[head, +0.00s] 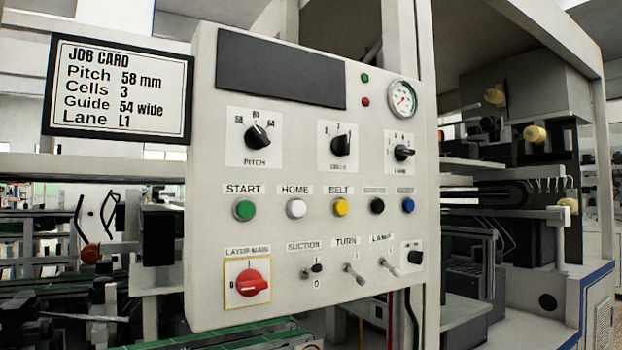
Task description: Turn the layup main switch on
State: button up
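The layup main switch (252,283) is a red rotary knob on a yellow-edged plate at the lower left of the light grey control panel (205,150). A label above it seems to read "LAYUP MAIN". Its handle lies nearly level, and a small mark, perhaps a 0, shows at its left. My gripper is not in view.
The panel also carries pitch (258,136), cells and lane knobs, a row of coloured buttons such as green START (244,209), and toggles (354,274) close to the switch's right. A job card (118,88) hangs upper left. Machinery (520,220) stands at right.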

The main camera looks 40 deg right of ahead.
aim_at(250, 282)
jog(key=z, duration=1.2)
jog(key=k, duration=1.15)
jog(key=u, duration=1)
